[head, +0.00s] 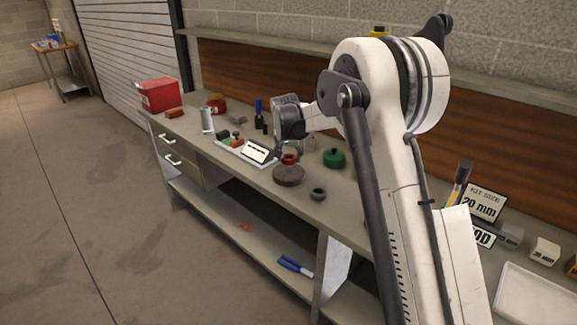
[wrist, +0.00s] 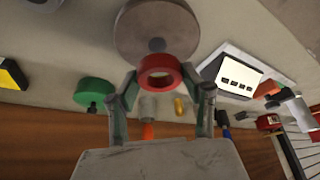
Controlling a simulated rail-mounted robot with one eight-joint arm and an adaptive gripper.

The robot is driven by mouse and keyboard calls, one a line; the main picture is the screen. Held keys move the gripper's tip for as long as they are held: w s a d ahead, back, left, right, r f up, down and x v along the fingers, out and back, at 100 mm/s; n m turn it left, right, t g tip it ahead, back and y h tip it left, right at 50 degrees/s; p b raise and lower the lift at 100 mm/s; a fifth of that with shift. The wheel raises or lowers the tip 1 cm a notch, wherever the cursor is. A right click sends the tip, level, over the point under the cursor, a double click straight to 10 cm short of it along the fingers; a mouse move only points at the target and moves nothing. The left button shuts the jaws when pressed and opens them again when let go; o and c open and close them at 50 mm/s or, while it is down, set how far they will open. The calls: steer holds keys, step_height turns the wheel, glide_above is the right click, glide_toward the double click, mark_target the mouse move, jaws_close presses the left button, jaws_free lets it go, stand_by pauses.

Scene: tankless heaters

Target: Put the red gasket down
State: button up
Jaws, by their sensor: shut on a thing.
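The red gasket (wrist: 159,73) is a thick red ring. In the wrist view it sits between the two fingertips of my gripper (wrist: 160,80), which is shut on it. In the head view the gasket (head: 289,159) shows just above or at the far edge of a brown-grey round disc (head: 289,175) on the bench. The disc also shows in the wrist view (wrist: 150,25), beyond the gasket. I cannot tell whether gasket and disc touch. My gripper's fingers are small and partly hidden in the head view.
A green round piece (head: 334,158) stands right of the gasket, and a small dark ring (head: 318,194) lies near the front edge. A white tray (head: 228,152) with a sign (head: 257,151) is to the left. A red bin (head: 158,95) stands at the far end. Bare bench (head: 262,183) shows in front.

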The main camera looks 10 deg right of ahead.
mark_target(289, 172)
steer(key=shift+f, duration=1.95)
steer(key=shift+f, duration=0.1)
steer(key=o, duration=1)
